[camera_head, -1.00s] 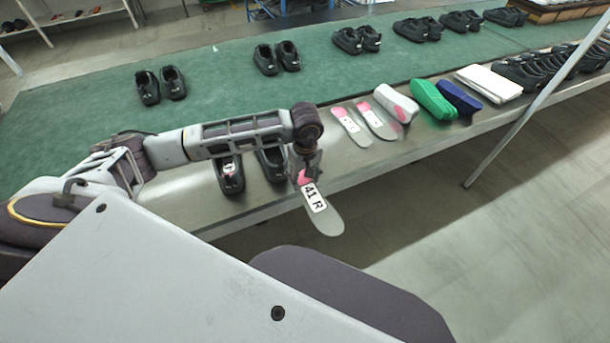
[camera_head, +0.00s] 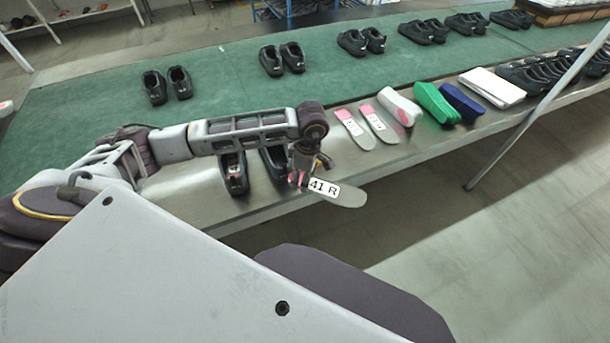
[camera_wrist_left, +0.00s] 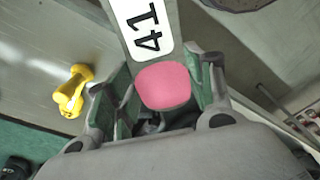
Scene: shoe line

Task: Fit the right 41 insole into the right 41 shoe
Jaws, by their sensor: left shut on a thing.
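My left gripper (camera_head: 300,178) is shut on the 41 R insole (camera_head: 349,198), at its pink heel end. The insole is grey with a white "41 R" label, and its free end points right, beyond the bench's front edge. The left wrist view shows the pink heel (camera_wrist_left: 165,87) between my fingers and the "41" label above it. Two black shoes stand on the near metal strip: one (camera_head: 235,179) has a pale label inside, and the other (camera_head: 271,160) is just left of my gripper and partly hidden by my arm. I cannot read a size on either. My right gripper is not in view.
Two more labelled insoles (camera_head: 356,130) lie right of my gripper. Beyond them are a white and pink piece (camera_head: 399,106), a green piece (camera_head: 435,102) and a blue piece (camera_head: 461,103). Several black shoe pairs stand on the green belt (camera_head: 215,92). A yellow object (camera_wrist_left: 72,91) shows in the left wrist view.

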